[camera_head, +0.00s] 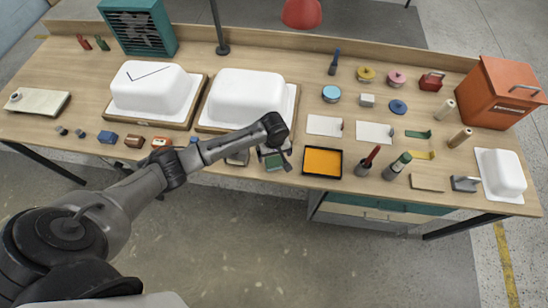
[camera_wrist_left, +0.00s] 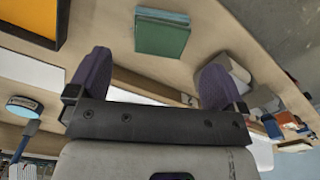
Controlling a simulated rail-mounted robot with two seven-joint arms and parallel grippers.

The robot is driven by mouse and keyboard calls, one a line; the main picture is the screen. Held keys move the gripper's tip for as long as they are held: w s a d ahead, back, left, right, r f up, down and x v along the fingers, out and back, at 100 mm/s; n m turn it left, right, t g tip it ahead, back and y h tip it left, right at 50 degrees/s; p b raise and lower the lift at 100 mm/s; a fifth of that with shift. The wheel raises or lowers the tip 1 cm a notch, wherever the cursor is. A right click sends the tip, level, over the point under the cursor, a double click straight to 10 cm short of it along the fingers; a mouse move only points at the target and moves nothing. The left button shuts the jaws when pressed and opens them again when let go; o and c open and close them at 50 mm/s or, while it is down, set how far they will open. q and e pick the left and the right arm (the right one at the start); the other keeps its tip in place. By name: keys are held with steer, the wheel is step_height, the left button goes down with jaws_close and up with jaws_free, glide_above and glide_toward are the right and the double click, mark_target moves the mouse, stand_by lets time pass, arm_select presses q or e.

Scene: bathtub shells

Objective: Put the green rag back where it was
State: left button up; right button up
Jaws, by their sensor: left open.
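The green rag (camera_head: 275,163) is a small folded square near the front edge of the bench, partly hidden by my left gripper in the head view. In the left wrist view the green rag (camera_wrist_left: 162,35) lies flat on the wood, beyond the fingertips and roughly between them. My left gripper (camera_head: 276,152) hangs over the rag's area. In the left wrist view its two fingers (camera_wrist_left: 155,78) are spread, with nothing between them. My right gripper is in neither view.
An orange tray (camera_head: 322,161) with a black rim is just right of the rag. A grey block (camera_head: 238,158) is to its left. Two white tub shells (camera_head: 246,94) (camera_head: 150,86) stand behind. The bench's front edge is close.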

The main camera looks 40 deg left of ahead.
mark_target(274, 161)
arm_select(q)
step_height(274, 161, up, 5)
steer(key=s+d+f+m+t+h, duration=0.1)
steer(key=s+d+f+m, duration=0.2)
steer(key=s+d+m, duration=0.6)
steer(key=s+r+m+t, duration=0.1)
steer(key=s+r+m, duration=0.1)
steer(key=s, duration=0.7)
steer(key=s+r+m+t, duration=0.1)
steer(key=s+r, duration=0.3)
steer(key=s, duration=0.6)
steer(key=shift+m+t+y+p, duration=0.3)
steer(key=shift+m+y, duration=0.1)
steer(key=shift+m, duration=0.2)
